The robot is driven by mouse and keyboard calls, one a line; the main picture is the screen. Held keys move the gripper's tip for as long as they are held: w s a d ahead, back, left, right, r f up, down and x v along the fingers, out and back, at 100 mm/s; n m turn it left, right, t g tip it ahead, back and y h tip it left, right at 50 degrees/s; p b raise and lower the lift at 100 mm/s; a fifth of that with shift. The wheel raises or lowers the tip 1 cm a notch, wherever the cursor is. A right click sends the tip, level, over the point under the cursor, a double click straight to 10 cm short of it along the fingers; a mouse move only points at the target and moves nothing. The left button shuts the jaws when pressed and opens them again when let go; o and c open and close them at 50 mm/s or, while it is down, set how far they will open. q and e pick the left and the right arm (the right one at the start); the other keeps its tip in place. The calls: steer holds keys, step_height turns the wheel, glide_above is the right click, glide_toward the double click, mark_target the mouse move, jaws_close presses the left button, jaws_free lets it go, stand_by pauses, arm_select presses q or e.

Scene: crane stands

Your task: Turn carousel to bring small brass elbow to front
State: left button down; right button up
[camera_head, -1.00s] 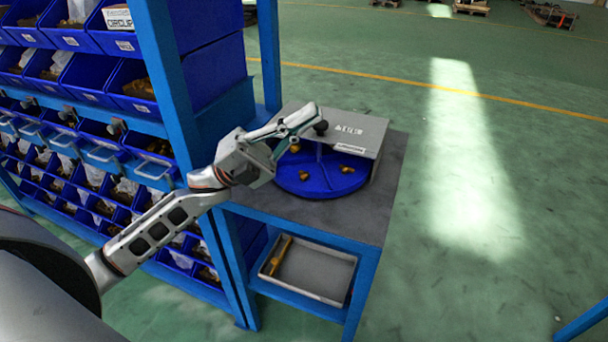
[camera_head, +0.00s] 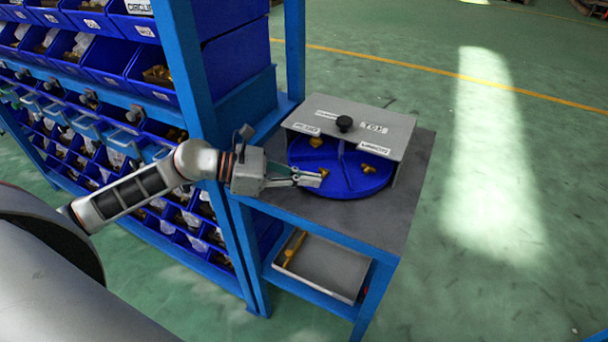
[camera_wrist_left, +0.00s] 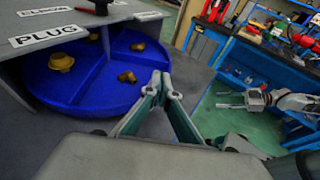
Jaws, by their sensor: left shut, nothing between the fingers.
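The blue divided carousel (camera_head: 345,184) sits on the grey bench top, its back part under a grey cover (camera_head: 392,128) with a black knob (camera_head: 344,123). Brass fittings lie in its open compartments: one at the front left (camera_head: 323,173), one at the right (camera_head: 368,168), one behind (camera_head: 315,142). In the left wrist view one looks like an elbow (camera_wrist_left: 127,77) and another is round (camera_wrist_left: 62,62); which is the small elbow is unclear. My left gripper (camera_head: 318,180) is shut and empty at the carousel's front-left rim; contact is unclear. My right gripper (camera_wrist_left: 220,99) is open, away from the carousel.
A blue rack post (camera_head: 190,90) and bin shelves stand left of the carousel. A grey tray (camera_head: 325,270) lies on the shelf below. The bench top (camera_head: 405,190) is bare in front and at right. A tool bench (camera_wrist_left: 265,60) shows in the wrist view.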

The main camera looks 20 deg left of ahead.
mark_target(351, 185)
arm_select(q)
steer(key=p+x, duration=0.1)
steer(key=x, duration=0.5)
steer(key=shift+w+d+f, duration=0.1)
steer(key=shift+w+d, duration=0.05)
steer(key=shift+d, duration=0.1)
steer(key=shift+w+d+p, duration=0.25)
steer(key=shift+d+p, duration=0.05)
steer(key=shift+d, duration=0.45)
steer(key=shift+w+d, duration=0.2)
steer(key=shift+d, duration=0.2)
